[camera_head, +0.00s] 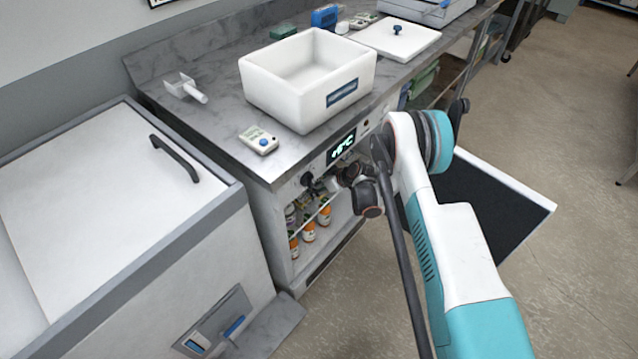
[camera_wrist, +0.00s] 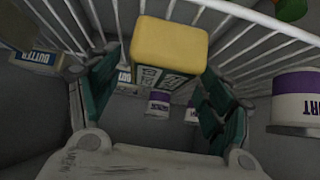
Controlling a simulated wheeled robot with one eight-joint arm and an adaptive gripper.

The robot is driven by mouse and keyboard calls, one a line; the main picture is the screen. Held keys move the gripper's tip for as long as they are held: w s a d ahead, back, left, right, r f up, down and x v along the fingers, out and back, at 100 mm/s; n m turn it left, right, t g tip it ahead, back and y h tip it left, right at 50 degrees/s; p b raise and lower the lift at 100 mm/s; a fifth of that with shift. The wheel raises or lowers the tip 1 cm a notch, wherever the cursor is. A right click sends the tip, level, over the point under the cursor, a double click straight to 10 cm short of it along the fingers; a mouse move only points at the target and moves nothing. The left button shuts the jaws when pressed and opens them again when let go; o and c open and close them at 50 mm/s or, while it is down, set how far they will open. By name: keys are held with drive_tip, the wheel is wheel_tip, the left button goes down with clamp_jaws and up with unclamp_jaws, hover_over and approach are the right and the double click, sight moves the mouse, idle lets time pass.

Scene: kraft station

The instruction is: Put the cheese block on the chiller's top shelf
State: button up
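The cheese block (camera_wrist: 168,45) is yellow with a printed label on its lower face. In the wrist view it stands between the fingertips of my gripper (camera_wrist: 163,68), inside the chiller (camera_head: 270,223). The right pad is close against the block's lower right edge. A narrow gap seems to show beside the left pad, so I cannot tell whether the fingers grip it. White shelf wires (camera_wrist: 262,33) pass behind and beside the block; contact with them is unclear. In the head view the block is hidden, and my arm reaches into the chiller.
A butter pack (camera_wrist: 36,57) is at left and a yogurt tub (camera_wrist: 296,103) at right, both near my fingers. Smaller tubs (camera_wrist: 158,103) show below the block. The chiller door (camera_head: 480,205) is open. A white bin (camera_head: 308,78) stands on the counter (camera_head: 222,112) above.

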drive_tip(key=p+v, duration=0.4)
drive_tip(key=v, duration=0.8)
drive_tip(key=shift+r, duration=0.15)
